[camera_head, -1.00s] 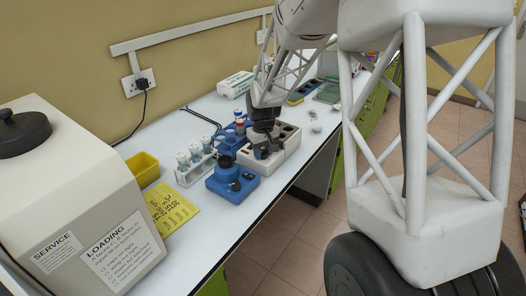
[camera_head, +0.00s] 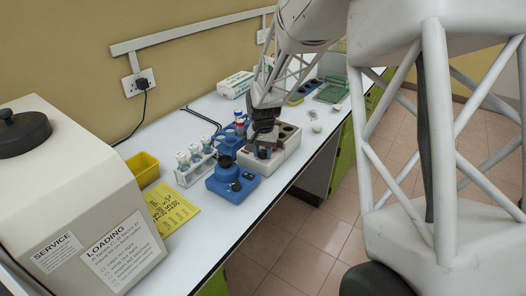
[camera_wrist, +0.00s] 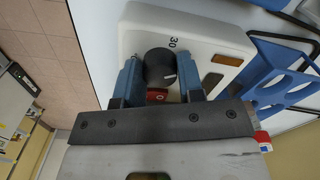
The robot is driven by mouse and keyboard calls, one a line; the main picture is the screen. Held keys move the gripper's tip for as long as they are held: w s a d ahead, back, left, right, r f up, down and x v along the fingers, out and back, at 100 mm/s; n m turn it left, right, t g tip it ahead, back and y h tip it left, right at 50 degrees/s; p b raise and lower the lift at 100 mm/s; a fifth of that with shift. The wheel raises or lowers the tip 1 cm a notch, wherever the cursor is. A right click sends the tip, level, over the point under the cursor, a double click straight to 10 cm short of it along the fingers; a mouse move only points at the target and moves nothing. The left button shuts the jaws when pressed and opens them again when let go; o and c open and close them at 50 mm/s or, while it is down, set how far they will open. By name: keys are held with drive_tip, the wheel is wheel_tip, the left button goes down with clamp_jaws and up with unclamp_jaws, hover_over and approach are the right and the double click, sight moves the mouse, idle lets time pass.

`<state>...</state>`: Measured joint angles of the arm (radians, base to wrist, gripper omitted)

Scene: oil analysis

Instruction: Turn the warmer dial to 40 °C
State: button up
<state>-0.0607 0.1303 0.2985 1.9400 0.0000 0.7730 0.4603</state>
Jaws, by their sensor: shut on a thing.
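The warmer (camera_head: 283,156) is a cream box with round wells on top, standing on the bench in the head view. Its black round dial (camera_wrist: 159,66) shows in the wrist view on the cream face, with a printed "30" beside it and a small pale mark near its right edge. My gripper (camera_wrist: 158,70) has its two blue fingers on either side of the dial, shut on it. In the head view my gripper (camera_head: 264,149) is at the near end of the warmer and hides most of the dial. Other scale figures are not readable.
A red switch (camera_wrist: 157,95) sits close to the dial, between my fingers. A blue device (camera_head: 232,184) stands just in front of the warmer. A rack of tubes (camera_head: 194,168) and a blue rack (camera_wrist: 283,78) are close by. The bench's front edge is near.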

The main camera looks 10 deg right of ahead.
sight(263, 151)
drive_tip(key=shift+m, duration=0.5)
drive_tip(key=o, duration=0.9)
drive_tip(key=shift+r, duration=0.1)
drive_tip(key=shift+r, duration=3.85)
